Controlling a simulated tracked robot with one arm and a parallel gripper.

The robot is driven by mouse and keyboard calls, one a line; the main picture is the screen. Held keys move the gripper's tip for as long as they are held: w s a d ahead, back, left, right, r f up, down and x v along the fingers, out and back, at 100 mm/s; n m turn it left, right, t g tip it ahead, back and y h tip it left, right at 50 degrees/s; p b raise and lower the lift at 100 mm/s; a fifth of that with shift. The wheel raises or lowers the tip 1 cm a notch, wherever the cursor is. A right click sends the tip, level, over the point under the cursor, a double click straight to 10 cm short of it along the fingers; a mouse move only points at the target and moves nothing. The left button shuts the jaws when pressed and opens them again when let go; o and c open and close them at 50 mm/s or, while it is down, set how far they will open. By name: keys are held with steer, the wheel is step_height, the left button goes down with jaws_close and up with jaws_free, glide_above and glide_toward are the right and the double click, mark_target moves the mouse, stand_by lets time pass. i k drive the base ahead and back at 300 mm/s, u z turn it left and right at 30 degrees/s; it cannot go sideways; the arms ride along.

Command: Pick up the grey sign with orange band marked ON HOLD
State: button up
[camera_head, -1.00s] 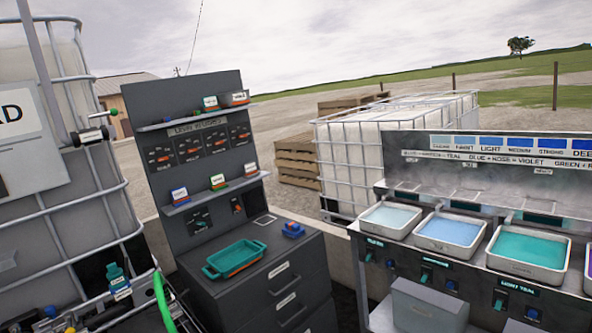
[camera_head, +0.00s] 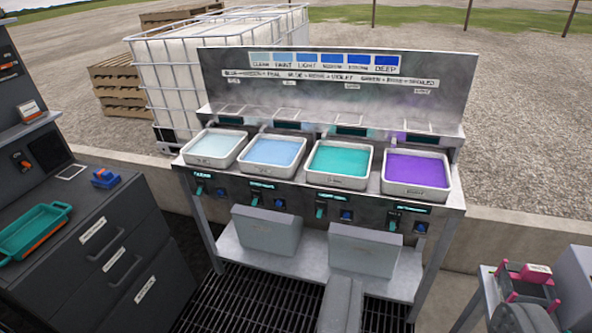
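No grey sign with an orange band that I can read as ON HOLD shows in this view. A small card (camera_head: 29,109) with white and orange-red parts stands on the shelf of the dark cabinet at the left edge, but its lettering is too small to read.
A metal bench (camera_head: 455,198) holds a pale tray (camera_head: 214,148), a blue tray (camera_head: 272,153), a teal tray (camera_head: 338,161) and a purple tray (camera_head: 417,171). A teal-handled tray (camera_head: 33,232) and blue block (camera_head: 104,178) sit on the dark cabinet (camera_head: 120,235). A pink-and-dark device (camera_head: 525,285) stands lower right.

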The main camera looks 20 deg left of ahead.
mark_target(30, 112)
steer(key=u, duration=0.25)
steer(key=i, duration=1.35)
steer(key=u, duration=0.9)
steer(key=i, duration=1.55)
steer(key=u, duration=1)
steer(key=i, duration=0.95)
steer(key=u, duration=0.35)
